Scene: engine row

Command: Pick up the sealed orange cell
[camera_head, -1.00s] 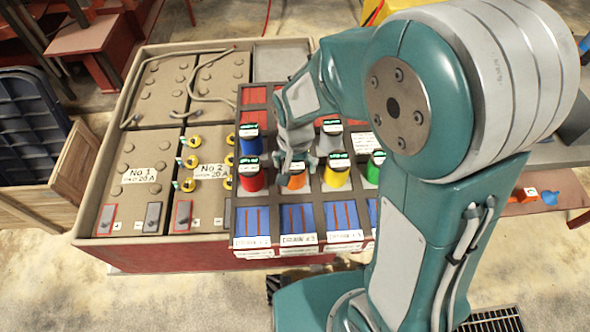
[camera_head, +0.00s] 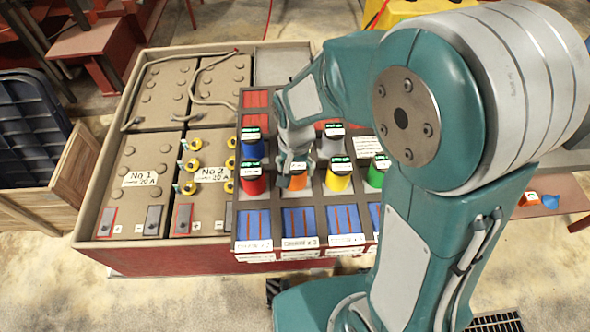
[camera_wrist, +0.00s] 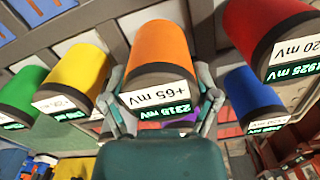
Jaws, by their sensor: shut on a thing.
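The orange cell (camera_wrist: 160,50) stands in the middle of the wrist view, with a white label reading "+65 mV" and a green display. My gripper (camera_wrist: 162,108) has one finger on each side of it and is shut on it. In the head view the orange cell (camera_head: 297,181) stands in the front row of the rack, partly hidden by my gripper (camera_head: 295,160). Whether it has left its slot cannot be told.
Close neighbours are a red cell (camera_head: 252,183) to the left, a yellow cell (camera_head: 338,180) to the right, and a blue cell (camera_head: 251,147) behind left. A green cell (camera_head: 376,176) stands further right. Rack dividers (camera_head: 268,196) separate the slots.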

